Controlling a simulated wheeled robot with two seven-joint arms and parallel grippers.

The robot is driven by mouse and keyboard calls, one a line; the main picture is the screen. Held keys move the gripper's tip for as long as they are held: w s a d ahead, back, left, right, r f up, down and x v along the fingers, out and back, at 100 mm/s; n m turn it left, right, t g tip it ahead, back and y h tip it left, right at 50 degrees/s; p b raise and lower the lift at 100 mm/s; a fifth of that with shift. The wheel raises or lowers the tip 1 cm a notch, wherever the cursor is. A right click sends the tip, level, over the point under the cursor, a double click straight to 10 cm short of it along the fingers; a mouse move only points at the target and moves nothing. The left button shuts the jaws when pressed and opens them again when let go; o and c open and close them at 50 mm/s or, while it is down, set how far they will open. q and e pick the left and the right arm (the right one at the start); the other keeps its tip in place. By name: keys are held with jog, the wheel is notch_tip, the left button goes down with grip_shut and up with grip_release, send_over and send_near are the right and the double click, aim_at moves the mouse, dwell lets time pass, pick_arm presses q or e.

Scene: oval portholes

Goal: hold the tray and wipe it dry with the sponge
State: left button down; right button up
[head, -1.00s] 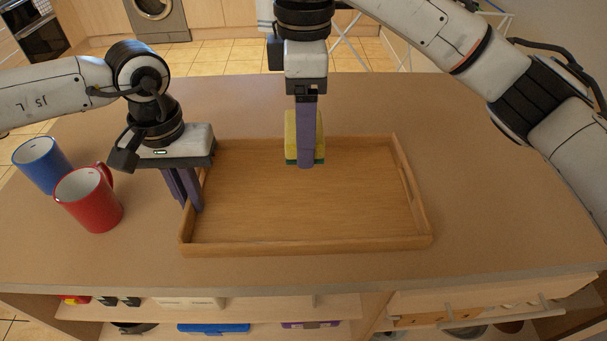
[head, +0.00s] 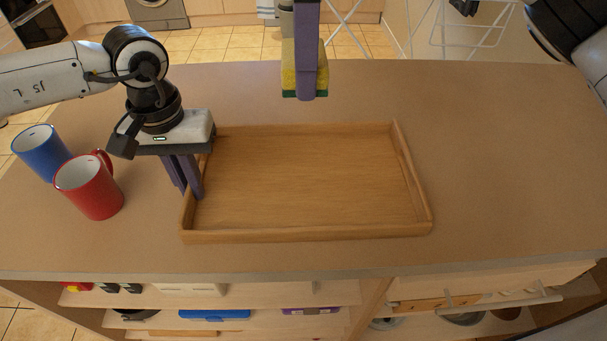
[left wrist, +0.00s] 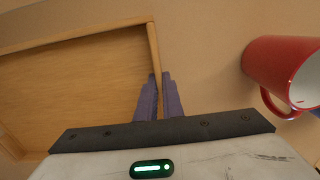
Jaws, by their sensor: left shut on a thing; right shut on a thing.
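A wooden tray (head: 310,236) lies on the table with its inside bare. My left gripper (head: 190,192) is shut on the tray's left wall, with its purple fingers on either side of it. The left wrist view shows the same grip on the tray wall (left wrist: 152,50) with the fingers (left wrist: 158,85) around it. My right gripper (head: 306,92) is shut on the sponge (head: 290,82), yellow with a green underside. It holds the sponge up in the air, above and beyond the tray's far edge. The purple finger hides the sponge's middle.
A red mug (head: 90,190) and a blue mug (head: 40,152) stand on the table (head: 500,170) left of my left gripper. The red mug (left wrist: 285,75) shows in the left wrist view too. The table right of the tray is clear. Shelves with items lie below the front edge.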

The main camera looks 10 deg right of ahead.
pick_arm(q)
jog(key=c, duration=1.8)
grip_release()
